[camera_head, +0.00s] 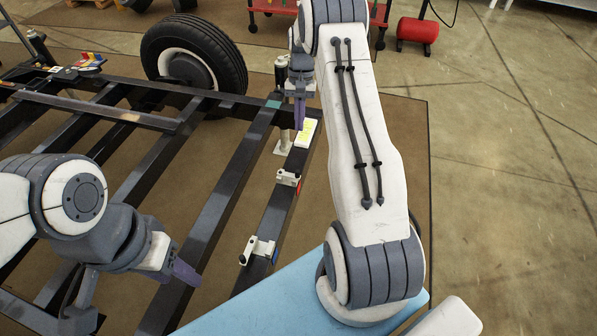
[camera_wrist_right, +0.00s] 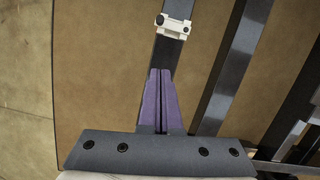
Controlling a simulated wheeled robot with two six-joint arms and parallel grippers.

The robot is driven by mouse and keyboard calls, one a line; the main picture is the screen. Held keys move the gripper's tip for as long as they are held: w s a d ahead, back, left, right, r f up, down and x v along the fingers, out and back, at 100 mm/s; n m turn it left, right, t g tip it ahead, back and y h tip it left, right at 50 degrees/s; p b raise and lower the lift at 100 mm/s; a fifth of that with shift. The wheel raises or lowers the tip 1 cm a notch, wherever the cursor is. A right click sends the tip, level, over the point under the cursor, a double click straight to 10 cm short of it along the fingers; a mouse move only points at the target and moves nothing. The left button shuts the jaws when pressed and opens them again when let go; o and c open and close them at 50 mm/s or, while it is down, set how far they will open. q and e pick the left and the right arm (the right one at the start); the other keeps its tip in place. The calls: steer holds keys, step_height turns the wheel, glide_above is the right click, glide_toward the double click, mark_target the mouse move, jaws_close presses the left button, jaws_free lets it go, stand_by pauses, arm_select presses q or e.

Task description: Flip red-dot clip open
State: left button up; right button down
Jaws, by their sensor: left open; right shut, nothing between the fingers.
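The red-dot clip (camera_head: 287,178) is a small white clip on the dark right-hand rail, with a red mark at its right end. A white clip (camera_wrist_right: 173,26) also shows on the rail in the right wrist view, beyond the fingertips; its dot colour is not visible there. My right gripper (camera_head: 299,122) points down over the rail's far end, behind the red-dot clip and apart from it. Its purple fingers (camera_wrist_right: 159,72) are together and empty. My left gripper (camera_head: 192,277) is open and empty, low at the left, away from the clip. Whether the clip is open is hard to tell.
A second white clip (camera_head: 258,250) with a blue mark sits nearer on the same rail (camera_head: 271,217). A white plate with yellow markings (camera_head: 305,133) lies near the rail's far end. A grey post (camera_head: 283,136) stands beside it. A wheel (camera_head: 194,56) stands behind the frame.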

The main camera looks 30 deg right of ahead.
steer(key=shift+d+f, duration=0.3)
steer(key=shift+d, duration=0.1)
steer(key=shift+s, duration=0.1)
steer(key=b+x, duration=0.3)
steer(key=x, duration=0.7)
steer(key=shift+a+f, duration=0.1)
steer(key=shift+f, duration=0.3)
steer(key=shift+s+a+r+b, duration=0.15)
steer(key=shift+s+a+b, duration=0.1)
steer(key=shift+s+a, duration=0.3)
steer(key=shift+s+a+r+b, duration=0.25)
steer(key=shift+s+a, duration=0.15)
steer(key=shift+s, duration=0.15)
steer(key=shift+s+a, duration=0.3)
steer(key=shift+s, duration=0.1)
